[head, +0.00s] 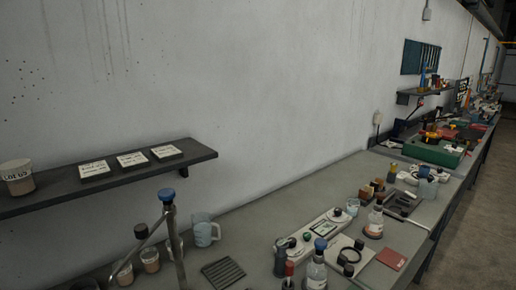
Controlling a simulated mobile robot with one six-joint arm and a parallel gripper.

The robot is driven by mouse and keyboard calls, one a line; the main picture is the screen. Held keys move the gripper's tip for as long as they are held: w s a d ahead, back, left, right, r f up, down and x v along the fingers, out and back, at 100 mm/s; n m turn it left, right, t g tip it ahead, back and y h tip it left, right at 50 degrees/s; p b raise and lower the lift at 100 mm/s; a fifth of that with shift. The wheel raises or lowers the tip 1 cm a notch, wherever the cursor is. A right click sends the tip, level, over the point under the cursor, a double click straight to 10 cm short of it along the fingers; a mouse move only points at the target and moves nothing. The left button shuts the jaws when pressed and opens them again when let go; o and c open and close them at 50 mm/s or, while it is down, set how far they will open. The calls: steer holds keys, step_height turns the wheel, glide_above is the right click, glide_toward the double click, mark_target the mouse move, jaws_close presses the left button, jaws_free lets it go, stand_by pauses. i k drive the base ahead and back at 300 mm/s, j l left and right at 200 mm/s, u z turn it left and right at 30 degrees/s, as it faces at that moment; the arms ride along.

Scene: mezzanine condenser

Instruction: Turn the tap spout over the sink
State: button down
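A metal upright with a blue cap (168,210) rises from the bottom edge of the head view, left of centre. A thin slanting metal tube (139,248) runs from near its top down to the left, with a dark round piece partway along it. This looks like it could be the tap and its spout, but I cannot tell for certain. Its foot is cut off by the frame. No sink basin shows. My gripper is not in this view.
A grey bench (255,222) runs along the wall, with a pale blue mug (204,231), a dark ribbed mat (223,272), bottles and instruments. A dark wall shelf (60,196) at the left holds a labelled jar (17,177) and three labelled tiles. Bare bench lies beyond the mug.

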mark_target(142, 233)
steer(key=u, duration=1.1)
